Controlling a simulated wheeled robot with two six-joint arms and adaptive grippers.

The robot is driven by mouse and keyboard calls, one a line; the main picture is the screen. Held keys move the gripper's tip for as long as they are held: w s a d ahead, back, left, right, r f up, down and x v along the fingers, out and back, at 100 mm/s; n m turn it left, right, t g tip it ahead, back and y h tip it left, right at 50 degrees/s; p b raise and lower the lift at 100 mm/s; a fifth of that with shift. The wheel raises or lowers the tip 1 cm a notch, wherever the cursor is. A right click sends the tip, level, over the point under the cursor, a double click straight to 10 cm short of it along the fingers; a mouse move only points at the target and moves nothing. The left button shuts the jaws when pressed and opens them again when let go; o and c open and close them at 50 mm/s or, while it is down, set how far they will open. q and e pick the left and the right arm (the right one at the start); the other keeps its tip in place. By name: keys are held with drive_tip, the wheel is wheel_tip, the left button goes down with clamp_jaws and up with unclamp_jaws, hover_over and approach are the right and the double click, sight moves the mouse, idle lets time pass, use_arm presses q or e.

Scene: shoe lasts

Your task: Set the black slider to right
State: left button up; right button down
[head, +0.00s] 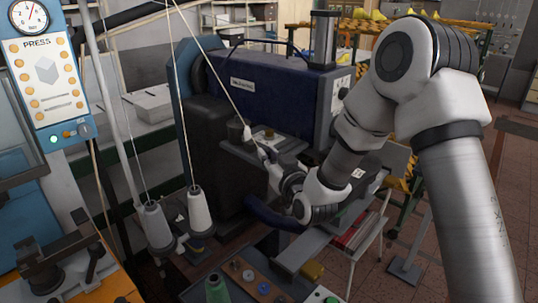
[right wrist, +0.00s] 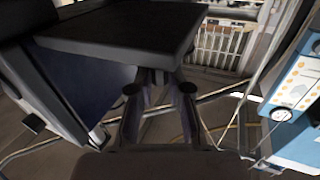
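My right arm comes in from the right and bends down to the dark machine. Its gripper (head: 273,165) is at the front of that machine, pointing up and left. In the right wrist view the two dark fingertips (right wrist: 160,91) stand apart with a gap between them, and I see nothing held. A flat dark plate (right wrist: 120,28) lies just beyond the fingertips in that view; whether they touch it I cannot tell. I cannot make out the black slider for certain in either view. My left gripper is not in view.
The dark blue machine (head: 270,95) fills the middle. White thread cones (head: 199,208) stand left of the gripper, with threads running upward. A blue press panel (head: 48,75) is at the left. A small panel with knobs (head: 225,278) is at the bottom. Open floor lies at right.

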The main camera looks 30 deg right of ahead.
sight(291, 149)
drive_tip(key=w+d, duration=0.1)
drive_tip(key=d, duration=0.2)
drive_tip(key=w+d, duration=0.1)
drive_tip(key=d, duration=0.1)
drive_tip(key=w+d, duration=0.1)
drive_tip(key=d, duration=0.2)
drive_tip(key=shift+d, duration=0.3)
drive_tip(key=shift+a, duration=0.1)
drive_tip(key=c, duration=1.1)
unclamp_jaws()
drive_tip(key=s, duration=1.2)
drive_tip(key=shift+a, duration=0.4)
drive_tip(key=shift+w+f, duration=0.1)
